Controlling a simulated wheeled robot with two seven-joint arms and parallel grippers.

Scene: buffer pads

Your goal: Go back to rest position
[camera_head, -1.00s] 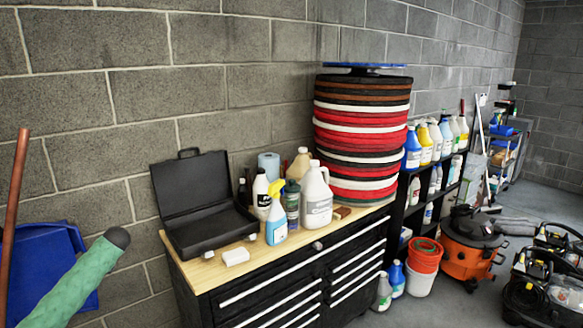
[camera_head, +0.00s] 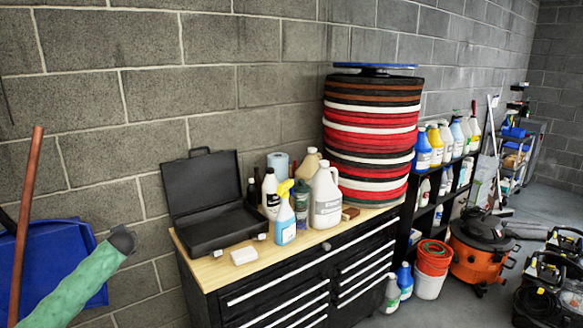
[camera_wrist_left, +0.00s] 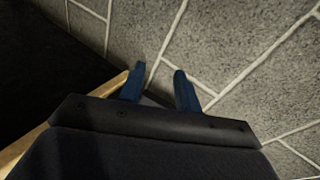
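My left gripper (camera_wrist_left: 158,88) shows in the left wrist view, its two blue fingers apart with nothing visible between them. It faces the grey block wall, with a wooden edge and a dark area to the left. No gripper shows in the head view, and my right gripper is in neither view. A tall stack of red, white, black and brown round pads (camera_head: 372,135) stands on the right end of the wooden-topped cabinet (camera_head: 208,272), with a blue-rimmed disc (camera_head: 374,68) on top.
An open black case (camera_head: 212,213), a white block (camera_head: 243,256), a spray bottle (camera_head: 285,215) and jugs (camera_head: 326,197) share the cabinet top. Orange vacuum (camera_head: 478,250) at right.

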